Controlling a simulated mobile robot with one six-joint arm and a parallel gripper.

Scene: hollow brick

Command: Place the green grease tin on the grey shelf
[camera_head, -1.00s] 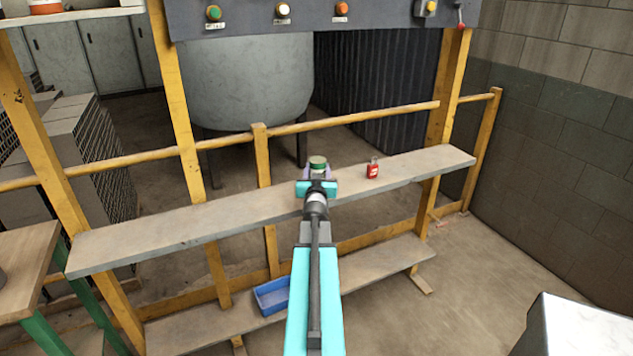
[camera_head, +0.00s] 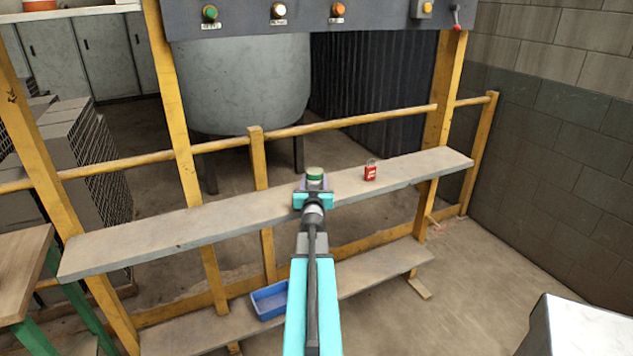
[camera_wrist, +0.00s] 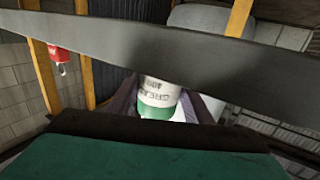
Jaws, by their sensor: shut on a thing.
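The grease tin (camera_head: 314,172) has a green lid and a white body with lettering, which shows in the wrist view (camera_wrist: 157,93). My gripper (camera_head: 314,184) is shut on it, with one finger on each side. In the head view the tin shows against the long upper grey shelf (camera_head: 190,226), left of a red padlock. In the wrist view the shelf (camera_wrist: 105,55) crosses the picture as a broad band just beside the tin and seems to cover part of it. I cannot tell whether the tin touches the shelf.
The red padlock (camera_head: 370,172) stands on the upper shelf; the shelf left of my gripper is bare. A lower shelf (camera_head: 375,274) holds a blue bin (camera_head: 270,300). A yellow rail (camera_head: 355,119) and posts stand behind. A control panel (camera_head: 380,15) hangs above.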

